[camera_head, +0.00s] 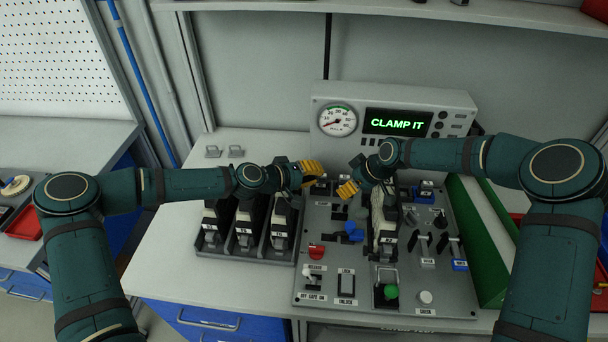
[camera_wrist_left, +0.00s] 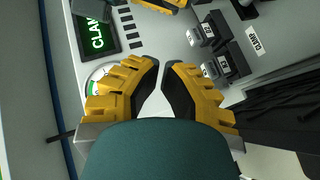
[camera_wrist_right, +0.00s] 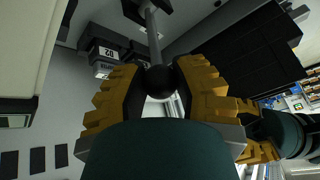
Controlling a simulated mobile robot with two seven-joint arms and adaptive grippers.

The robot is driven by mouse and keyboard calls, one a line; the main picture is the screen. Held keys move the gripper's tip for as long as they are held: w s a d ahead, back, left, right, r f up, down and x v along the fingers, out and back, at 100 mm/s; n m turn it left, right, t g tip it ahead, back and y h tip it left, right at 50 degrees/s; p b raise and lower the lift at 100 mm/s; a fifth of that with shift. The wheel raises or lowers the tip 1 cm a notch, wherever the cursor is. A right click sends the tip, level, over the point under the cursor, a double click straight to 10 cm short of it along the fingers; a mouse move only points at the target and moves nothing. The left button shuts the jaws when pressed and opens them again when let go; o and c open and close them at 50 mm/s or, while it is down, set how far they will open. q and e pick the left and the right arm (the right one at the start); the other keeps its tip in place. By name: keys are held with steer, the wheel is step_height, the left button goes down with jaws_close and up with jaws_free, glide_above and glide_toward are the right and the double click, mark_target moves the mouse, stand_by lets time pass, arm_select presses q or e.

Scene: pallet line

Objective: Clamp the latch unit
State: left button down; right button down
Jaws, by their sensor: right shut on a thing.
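The latch unit (camera_head: 387,238), dark with a pale body and a small label, sits on the grey panel (camera_head: 330,287). My right gripper (camera_head: 350,188) is above the panel, left of the unit's far end. In the right wrist view it is shut on a black ball knob (camera_wrist_right: 160,82) at the end of a grey lever (camera_wrist_right: 153,35). The knob is hidden in the head view, so its link to the unit is unclear. My left gripper (camera_head: 312,172) is beside it, with a narrow empty gap between the fingers (camera_wrist_left: 162,66).
A display (camera_head: 394,122) reads CLAMP IT, beside a round gauge (camera_head: 338,120). A dark tray (camera_head: 262,250) with several similar units stands left of the panel. Switches, a green knob (camera_head: 391,291) and a red knob (camera_head: 317,252) crowd the panel.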

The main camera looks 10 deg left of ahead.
steer(key=shift+s+f, duration=0.1)
arm_select(q)
steer(key=w+d+f, duration=0.1)
steer(key=d+f, duration=0.2)
steer(key=d, duration=0.3)
steer(key=shift+w+d, duration=0.2)
steer(key=shift+d, duration=0.05)
